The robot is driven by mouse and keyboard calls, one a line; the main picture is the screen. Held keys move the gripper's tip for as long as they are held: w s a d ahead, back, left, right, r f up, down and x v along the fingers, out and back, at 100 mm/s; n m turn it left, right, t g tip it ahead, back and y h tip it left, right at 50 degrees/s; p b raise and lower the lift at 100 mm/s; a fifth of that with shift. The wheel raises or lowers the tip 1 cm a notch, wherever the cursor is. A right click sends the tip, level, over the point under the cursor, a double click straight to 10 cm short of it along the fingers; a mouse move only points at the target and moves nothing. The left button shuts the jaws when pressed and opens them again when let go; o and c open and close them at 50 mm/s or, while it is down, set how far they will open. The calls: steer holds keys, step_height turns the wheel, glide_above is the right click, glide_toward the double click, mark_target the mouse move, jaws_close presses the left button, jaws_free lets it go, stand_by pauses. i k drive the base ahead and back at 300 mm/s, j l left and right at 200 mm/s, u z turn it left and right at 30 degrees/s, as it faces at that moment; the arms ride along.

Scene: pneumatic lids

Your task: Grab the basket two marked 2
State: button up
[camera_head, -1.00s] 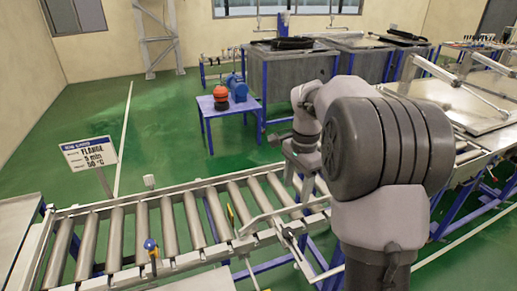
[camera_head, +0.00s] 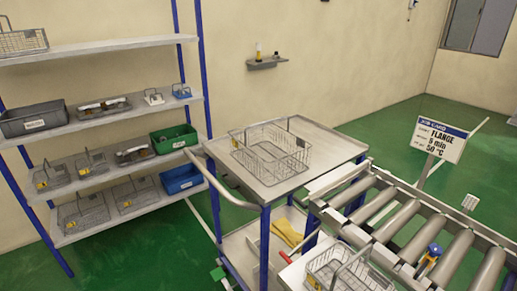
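A wire basket (camera_head: 270,150) with a handle sits on the top of the metal cart, with a small yellow tag on its left side and a pale label on its right side. A second wire basket (camera_head: 345,268) with a yellow tag is at the bottom edge, partly cut off by the frame. Smaller wire baskets with yellow tags, such as one basket (camera_head: 83,215), stand on the lower shelves at left. The tags are too small to read, so I cannot tell which basket is marked 2. My gripper is out of view.
The cart (camera_head: 318,148) stands between the shelf rack (camera_head: 110,55) and the roller conveyor (camera_head: 405,220). Yellow gloves (camera_head: 287,232) lie on its lower shelf. A job card sign (camera_head: 440,138) stands behind the conveyor. Green floor is open beyond.

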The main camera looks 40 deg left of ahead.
mark_target(301, 142)
steer(key=u, duration=1.5)
steer(key=i+j+z, duration=0.5)
steer(key=k+l, duration=0.1)
